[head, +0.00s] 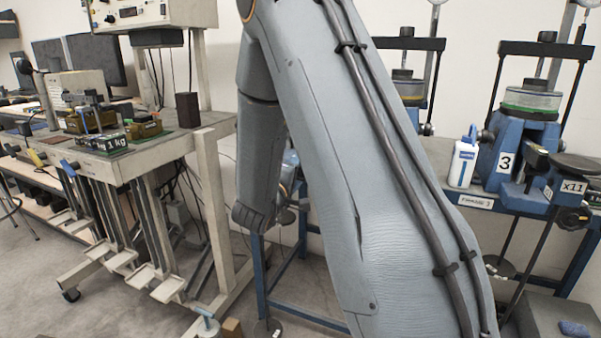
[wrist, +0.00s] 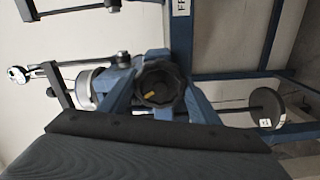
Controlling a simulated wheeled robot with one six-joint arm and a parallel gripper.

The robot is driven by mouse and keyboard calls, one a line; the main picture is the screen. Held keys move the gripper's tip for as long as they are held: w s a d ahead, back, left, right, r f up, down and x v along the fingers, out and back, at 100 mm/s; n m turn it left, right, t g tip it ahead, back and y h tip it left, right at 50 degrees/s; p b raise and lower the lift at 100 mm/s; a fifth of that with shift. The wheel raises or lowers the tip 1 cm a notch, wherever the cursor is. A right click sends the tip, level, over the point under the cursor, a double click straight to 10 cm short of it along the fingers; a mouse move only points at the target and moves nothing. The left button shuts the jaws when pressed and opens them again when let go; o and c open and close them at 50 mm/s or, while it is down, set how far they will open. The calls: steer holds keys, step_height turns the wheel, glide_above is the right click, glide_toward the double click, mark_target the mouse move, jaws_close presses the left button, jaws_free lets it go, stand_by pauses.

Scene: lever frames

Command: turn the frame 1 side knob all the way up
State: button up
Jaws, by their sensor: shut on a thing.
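The side knob (wrist: 160,80) of frame 1 is black and lobed, with a short yellow mark, in the middle of the wrist view. The yellow mark lies below the knob's centre, slanting to the left in the picture. Behind the knob is the blue casting (wrist: 121,90) of the frame, seen sideways. My gripper (wrist: 162,112) is at the knob and shut on it; its dark body fills the bottom of the wrist view and its fingertips are hard to make out. In the head view my arm hides the gripper and the knob.
A hanging weight disc (wrist: 271,108) on a rod is right of the knob. In the head view, frame 3 (head: 505,150) and a white bottle (head: 464,160) stand at right.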

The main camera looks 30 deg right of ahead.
steer(key=shift+s+d+m, duration=0.1)
steer(key=shift+d+m, duration=0.1)
steer(key=shift+m, duration=0.6)
steer(key=o, duration=1.4)
steer(key=shift+d, duration=0.15)
steer(key=shift+a, duration=0.3)
steer(key=shift+s+a, duration=0.15)
steer(key=shift+a, duration=0.1)
steer(key=shift+p+v, duration=1.55)
steer(key=shift+v, duration=1.15)
